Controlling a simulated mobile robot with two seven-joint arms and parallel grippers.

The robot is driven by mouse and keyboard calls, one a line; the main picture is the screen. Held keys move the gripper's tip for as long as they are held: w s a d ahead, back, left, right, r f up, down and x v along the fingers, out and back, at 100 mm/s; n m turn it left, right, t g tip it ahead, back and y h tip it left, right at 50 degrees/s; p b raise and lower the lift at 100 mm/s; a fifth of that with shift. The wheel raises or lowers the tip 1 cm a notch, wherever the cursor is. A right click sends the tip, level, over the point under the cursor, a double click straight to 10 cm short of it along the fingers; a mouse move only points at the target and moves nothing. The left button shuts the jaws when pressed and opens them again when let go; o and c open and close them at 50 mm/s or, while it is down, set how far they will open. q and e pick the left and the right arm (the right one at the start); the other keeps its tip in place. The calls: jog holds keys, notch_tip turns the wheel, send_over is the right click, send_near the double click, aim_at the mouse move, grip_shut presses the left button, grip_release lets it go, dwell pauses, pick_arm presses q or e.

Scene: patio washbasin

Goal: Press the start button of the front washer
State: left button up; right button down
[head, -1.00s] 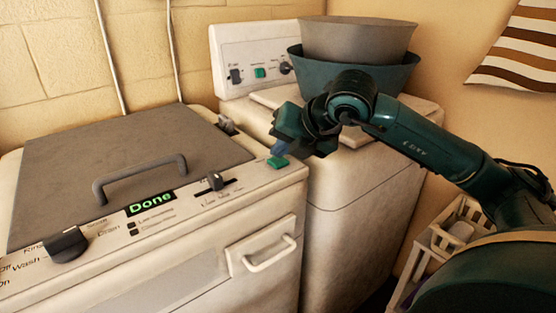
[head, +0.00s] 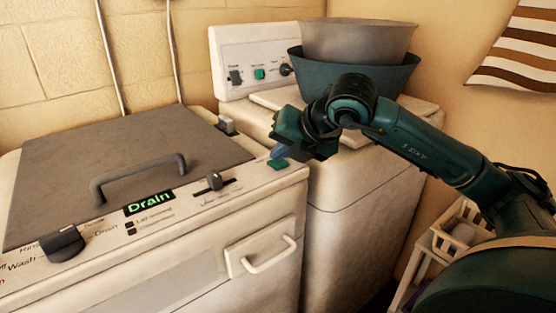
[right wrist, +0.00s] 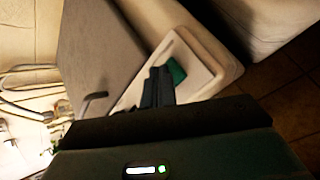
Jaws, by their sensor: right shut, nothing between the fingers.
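The front washer (head: 186,268) stands at lower left, with a grey lid, a dark knob (head: 62,243), a slider (head: 214,181) and a lit display (head: 149,202) reading "Drain". Its green button (head: 277,165) is at the right end of the panel; it also shows in the right wrist view (right wrist: 177,71). My right gripper (head: 279,153) is shut and empty, its tips just above and beside the button. In the right wrist view the shut fingers (right wrist: 157,88) lie next to the button; I cannot tell whether they touch it. My left gripper is not in view.
A second washer (head: 350,210) stands behind, with its own green button (head: 259,74) on an upright panel. A grey basin (head: 355,38) sits in a teal basin (head: 395,78) on top of it. A pale rack (head: 462,228) stands at the right, near my arm.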

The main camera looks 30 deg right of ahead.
aim_at(282, 164)
jog(key=shift+r, duration=0.1)
dwell(0.5)
jog(key=shift+r+p, duration=0.55)
jog(key=shift+r, duration=0.25)
jog(key=shift+r+p, duration=1.8)
jog(key=shift+r, duration=0.75)
jog(key=shift+f, duration=0.1)
